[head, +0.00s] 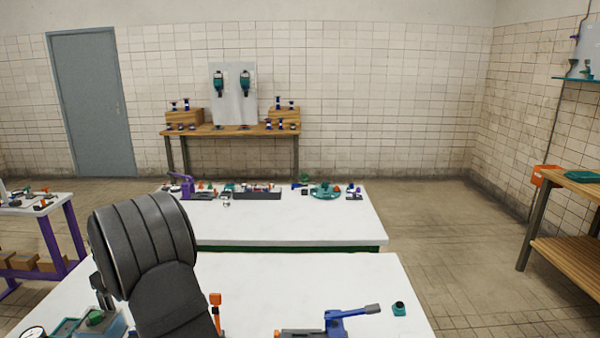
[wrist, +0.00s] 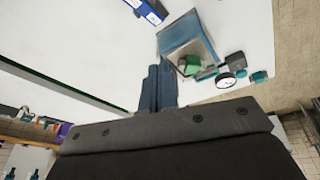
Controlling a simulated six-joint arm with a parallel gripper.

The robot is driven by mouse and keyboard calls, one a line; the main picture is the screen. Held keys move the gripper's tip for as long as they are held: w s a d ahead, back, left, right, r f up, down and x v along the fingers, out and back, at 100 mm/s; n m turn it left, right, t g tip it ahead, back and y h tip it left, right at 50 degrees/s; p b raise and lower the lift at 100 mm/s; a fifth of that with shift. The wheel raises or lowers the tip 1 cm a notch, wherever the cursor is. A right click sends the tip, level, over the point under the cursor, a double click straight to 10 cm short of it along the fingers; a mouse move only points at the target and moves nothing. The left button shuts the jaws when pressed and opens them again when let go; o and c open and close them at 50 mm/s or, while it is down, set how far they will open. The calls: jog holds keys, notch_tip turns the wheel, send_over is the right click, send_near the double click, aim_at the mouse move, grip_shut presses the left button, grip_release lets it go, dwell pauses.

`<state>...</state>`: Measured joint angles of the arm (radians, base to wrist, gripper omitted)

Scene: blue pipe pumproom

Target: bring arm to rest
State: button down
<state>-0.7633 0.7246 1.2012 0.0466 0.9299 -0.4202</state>
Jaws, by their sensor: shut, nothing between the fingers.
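In the wrist view my gripper (wrist: 158,90) shows as two dark blue-grey fingers side by side, shut with nothing between them. It is over the near white table (wrist: 80,40), close to a blue-grey box with a green knob (wrist: 190,65); I cannot tell the height above it.
In the head view a blue clamp-like tool (head: 345,318), an orange upright piece (head: 215,300) and a teal block (head: 399,309) are on the near table. A gauge (head: 34,332) is at its left. A second white table (head: 280,222) with several small parts stands behind.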

jog(key=s+d+r+n+t+h, duration=0.1)
jog(key=s+d+r+n, duration=0.3)
jog(key=r, duration=0.5)
jog(key=s, duration=0.2)
jog(key=shift+s+d+n+t, duration=0.3)
jog(key=shift+d+n, duration=0.05)
jog(key=shift+n, duration=0.05)
jog(key=shift+r, duration=0.1)
